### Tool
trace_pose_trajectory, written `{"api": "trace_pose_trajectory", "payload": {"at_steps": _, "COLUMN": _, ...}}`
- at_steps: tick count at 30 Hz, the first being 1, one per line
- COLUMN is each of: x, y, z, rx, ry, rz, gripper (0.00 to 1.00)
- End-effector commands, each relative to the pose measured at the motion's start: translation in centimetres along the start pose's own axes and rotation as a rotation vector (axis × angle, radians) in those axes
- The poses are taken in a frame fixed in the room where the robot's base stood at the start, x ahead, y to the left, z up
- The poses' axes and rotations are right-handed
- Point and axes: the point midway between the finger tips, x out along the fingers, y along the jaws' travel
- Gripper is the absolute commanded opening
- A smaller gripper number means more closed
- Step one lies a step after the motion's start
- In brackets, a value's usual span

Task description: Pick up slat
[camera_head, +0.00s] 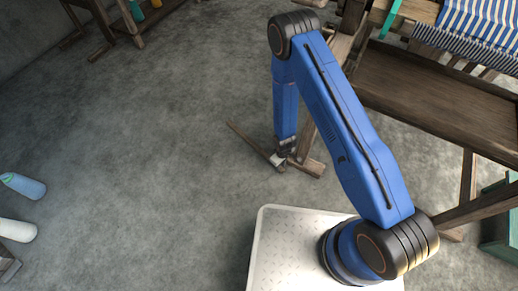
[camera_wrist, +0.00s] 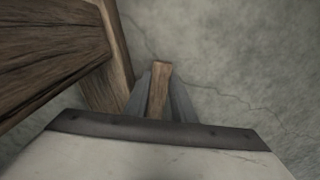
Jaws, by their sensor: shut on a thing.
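The slat (camera_head: 248,139) is a thin brown wooden strip, low near the floor beside the loom's foot in the head view. One end runs into my gripper (camera_head: 281,160), which points down. In the wrist view, the slat (camera_wrist: 158,88) shows end-on as a narrow brown piece between the two grey fingers of my gripper (camera_wrist: 160,100). The fingers are shut on it from both sides. The dark front edge of the gripper body hides the rest of the slat there. I cannot tell whether the slat touches the floor.
The wooden loom (camera_head: 430,95) stands at the right, its foot (camera_head: 308,167) just beside my gripper. Its beam (camera_wrist: 50,50) is close at left in the wrist view. A blue bottle-like object (camera_head: 24,186) and a white one (camera_head: 17,230) lie at far left. The floor between is clear.

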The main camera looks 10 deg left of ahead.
Motion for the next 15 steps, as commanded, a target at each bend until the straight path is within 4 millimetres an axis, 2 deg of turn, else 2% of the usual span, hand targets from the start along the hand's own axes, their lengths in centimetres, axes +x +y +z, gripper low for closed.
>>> {"api": "trace_pose_trajectory", "payload": {"at_steps": 8, "x": -0.9, "y": 0.0, "z": -0.1, "rx": 0.0, "ry": 0.001, "rz": 0.0, "gripper": 0.0}}
{"api": "trace_pose_trajectory", "payload": {"at_steps": 15, "x": -3.6, "y": 0.0, "z": -0.1, "rx": 0.0, "ry": 0.002, "rz": 0.001, "gripper": 0.0}}
